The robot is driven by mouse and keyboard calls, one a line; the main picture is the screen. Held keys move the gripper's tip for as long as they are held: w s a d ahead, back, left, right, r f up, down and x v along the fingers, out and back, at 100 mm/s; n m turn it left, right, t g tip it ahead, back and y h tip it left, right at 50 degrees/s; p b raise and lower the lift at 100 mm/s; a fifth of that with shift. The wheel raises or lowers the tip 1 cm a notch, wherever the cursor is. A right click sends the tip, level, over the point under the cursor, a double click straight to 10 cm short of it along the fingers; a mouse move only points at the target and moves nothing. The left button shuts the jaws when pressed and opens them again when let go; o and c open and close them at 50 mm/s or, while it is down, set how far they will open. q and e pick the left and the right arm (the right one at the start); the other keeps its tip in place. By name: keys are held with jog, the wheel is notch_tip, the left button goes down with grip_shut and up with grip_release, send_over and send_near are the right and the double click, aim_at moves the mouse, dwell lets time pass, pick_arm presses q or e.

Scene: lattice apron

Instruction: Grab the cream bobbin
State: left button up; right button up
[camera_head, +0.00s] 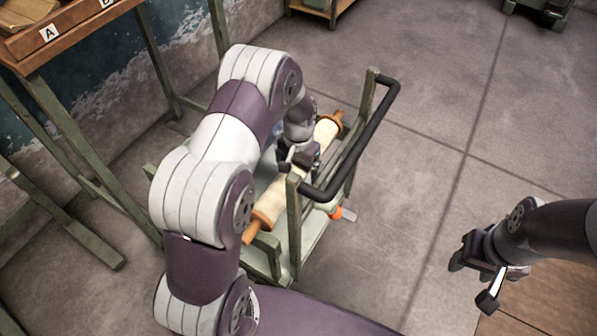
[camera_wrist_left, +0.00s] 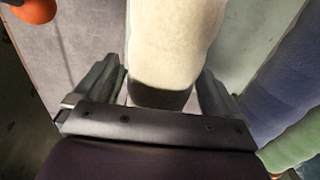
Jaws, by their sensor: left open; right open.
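The cream bobbin (camera_head: 272,203) is a long pale roll with orange-brown wooden ends, lying across a green wheeled cart in the head view. My left gripper (camera_head: 299,157) is over the middle of it, and my left arm hides part of the cart. In the left wrist view the cream bobbin (camera_wrist_left: 176,40) runs between the two open fingers of my left gripper (camera_wrist_left: 157,85). A gap shows beside each finger, and contact cannot be told. My right gripper (camera_head: 482,279) is open and empty at the right, away from the cart.
The cart's black handle (camera_head: 362,150) and green posts stand close to the right of my left gripper. A blue roll (camera_wrist_left: 285,95) and a green one (camera_wrist_left: 290,148) lie beside the bobbin. A wooden surface (camera_head: 540,310) is under my right arm. The floor between is clear.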

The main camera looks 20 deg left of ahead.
pick_arm(q)
jog(key=shift+f, duration=0.4)
jog(key=shift+r, duration=0.1)
